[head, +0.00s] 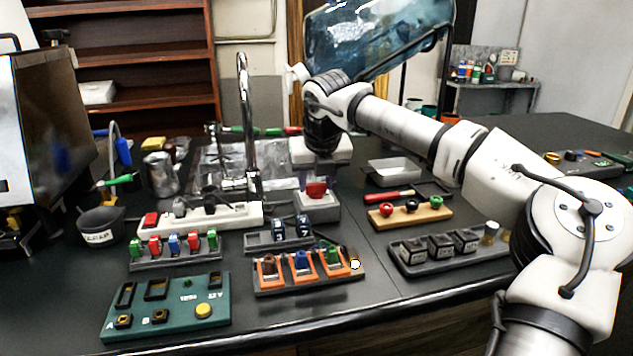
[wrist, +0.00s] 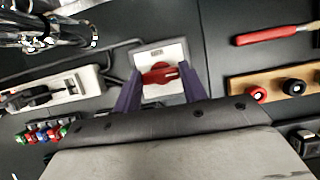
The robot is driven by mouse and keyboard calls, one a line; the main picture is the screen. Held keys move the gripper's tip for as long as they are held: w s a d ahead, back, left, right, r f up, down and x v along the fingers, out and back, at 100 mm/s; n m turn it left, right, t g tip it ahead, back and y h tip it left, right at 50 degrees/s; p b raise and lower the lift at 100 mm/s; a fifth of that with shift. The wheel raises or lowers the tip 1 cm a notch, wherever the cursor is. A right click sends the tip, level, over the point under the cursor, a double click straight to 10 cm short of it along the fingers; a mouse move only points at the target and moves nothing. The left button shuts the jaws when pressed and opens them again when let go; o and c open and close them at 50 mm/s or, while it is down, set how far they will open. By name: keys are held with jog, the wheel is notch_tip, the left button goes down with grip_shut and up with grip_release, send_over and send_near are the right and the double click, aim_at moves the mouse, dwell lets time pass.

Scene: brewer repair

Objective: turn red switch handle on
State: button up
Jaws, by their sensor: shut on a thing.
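The red switch handle (wrist: 158,75) sits on a grey-white box (wrist: 163,50). In the head view the handle (head: 316,189) shows red on top of its box (head: 318,208), behind the middle of the table. My gripper (wrist: 160,77) comes from above, its two purple fingers on either side of the handle and shut on it. The handle lies roughly crosswise between the fingers in the wrist view. In the head view the fingers are hard to make out below the white hand.
A white power strip (head: 210,216) with a red switch lies left of the box, near a chrome tap (head: 247,120). A wooden block with knobs (head: 410,216) and a red-handled screwdriver (head: 390,196) lie to the right. Racks of small parts (head: 310,284) stand in front.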

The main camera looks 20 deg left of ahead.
jog(key=o, duration=1)
jog(key=v, duration=1.4)
jog(key=shift+a, duration=0.1)
jog(key=shift+f, duration=0.1)
